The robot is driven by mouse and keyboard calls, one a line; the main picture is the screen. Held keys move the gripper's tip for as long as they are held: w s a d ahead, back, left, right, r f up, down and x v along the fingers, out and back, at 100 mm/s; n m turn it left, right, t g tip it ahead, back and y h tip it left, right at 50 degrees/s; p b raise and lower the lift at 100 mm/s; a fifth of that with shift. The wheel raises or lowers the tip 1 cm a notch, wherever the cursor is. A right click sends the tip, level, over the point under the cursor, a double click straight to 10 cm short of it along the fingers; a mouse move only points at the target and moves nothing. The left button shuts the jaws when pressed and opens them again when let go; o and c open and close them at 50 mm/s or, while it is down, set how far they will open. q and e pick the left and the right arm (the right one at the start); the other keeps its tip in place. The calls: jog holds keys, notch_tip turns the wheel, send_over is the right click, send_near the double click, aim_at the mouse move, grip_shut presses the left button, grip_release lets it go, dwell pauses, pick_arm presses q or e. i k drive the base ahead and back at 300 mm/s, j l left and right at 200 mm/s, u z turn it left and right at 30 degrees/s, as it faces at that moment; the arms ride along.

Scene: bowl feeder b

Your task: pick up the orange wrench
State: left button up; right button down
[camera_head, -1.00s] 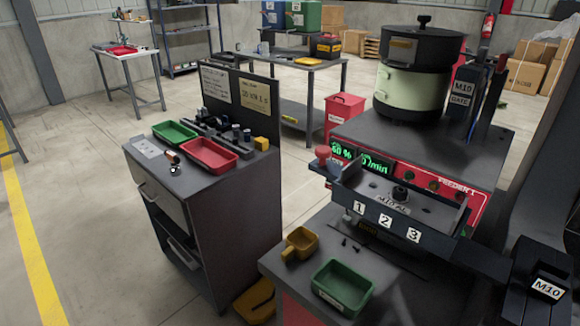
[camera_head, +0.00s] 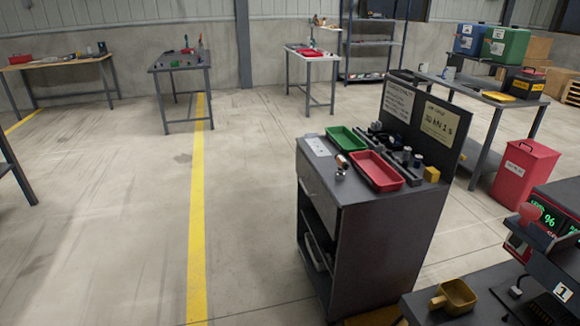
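I cannot make out an orange wrench for certain in the head view. A small item with an orange-brown part (camera_head: 342,161) lies on the grey cabinet (camera_head: 375,225), beside a red tray (camera_head: 377,184); its shape is too small to tell. Small tools lie on the far benches, too distant to identify. Neither of my grippers is in view.
A green tray (camera_head: 347,130) is also on the cabinet. Far benches stand at the left (camera_head: 60,66) and centre left (camera_head: 180,66), and a white table (camera_head: 312,55) behind. A red bin (camera_head: 525,172) and a yellow scoop (camera_head: 454,297) are at the right. The left floor is open.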

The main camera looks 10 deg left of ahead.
aim_at(340, 176)
jog(key=i+j+z, duration=0.25)
jog(key=i+j, duration=0.75)
